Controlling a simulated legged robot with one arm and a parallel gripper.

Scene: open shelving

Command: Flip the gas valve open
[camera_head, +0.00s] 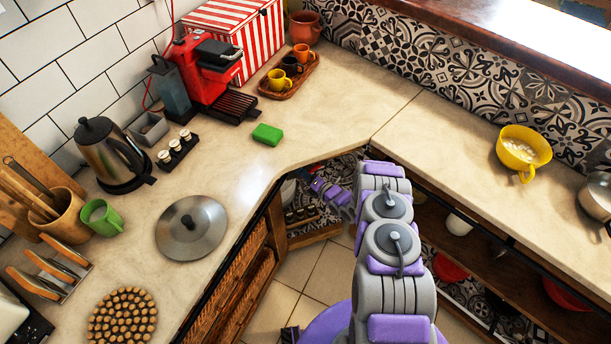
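No gas valve can be made out in this view. My arm reaches from the bottom of the picture toward the open corner shelving under the counter. My gripper (318,186) is small, purple and grey, at the opening of the corner shelves (312,231). Its fingers are too small and too much overlapped by the wrist to tell whether they are open or shut. I see nothing clearly held in it. The inside of the corner, behind the arm and under the counter edge, is partly hidden.
The beige countertop (330,110) overhangs the shelves on both sides. A pan lid (191,228), green sponge (267,134), kettle (110,155) and red coffee machine (208,75) stand on the left. A yellow cup (522,150) stands on the right. Tiled floor (325,272) is free below.

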